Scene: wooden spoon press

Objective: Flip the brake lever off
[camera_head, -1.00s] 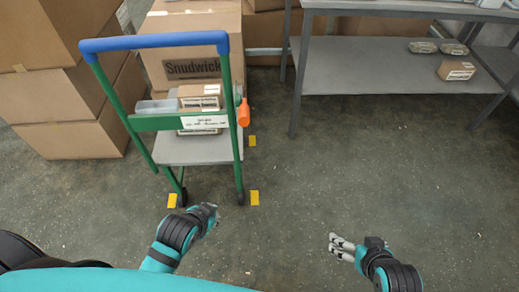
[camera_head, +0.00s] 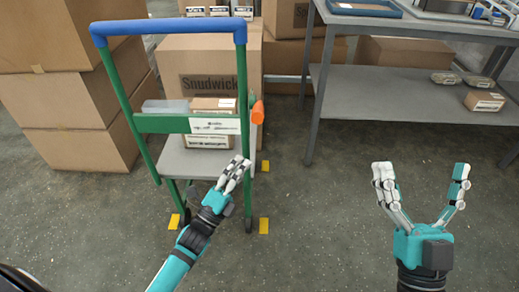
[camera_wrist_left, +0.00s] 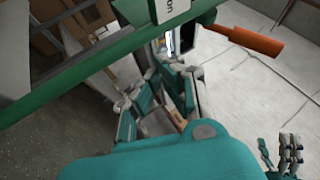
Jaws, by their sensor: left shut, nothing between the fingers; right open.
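The brake lever (camera_head: 257,112) is an orange handle on the right upright of the green trolley (camera_head: 150,124) with a blue push bar. It also shows in the left wrist view (camera_wrist_left: 252,40), sticking out to the right from the green crossbar. My left gripper (camera_head: 240,163) is shut and empty, in front of the trolley and below the lever, apart from it in the head view. In the left wrist view its fingers (camera_wrist_left: 165,95) lie below the crossbar. My right gripper (camera_head: 422,170) is open and empty over the floor, right of the trolley.
The trolley's grey deck (camera_head: 185,165) carries small boxes (camera_head: 212,105). Yellow floor marks (camera_head: 264,226) lie around it. Cardboard boxes (camera_head: 70,110) stand left and behind. A grey metal shelf table (camera_head: 400,75) stands at the back right. The floor between is clear.

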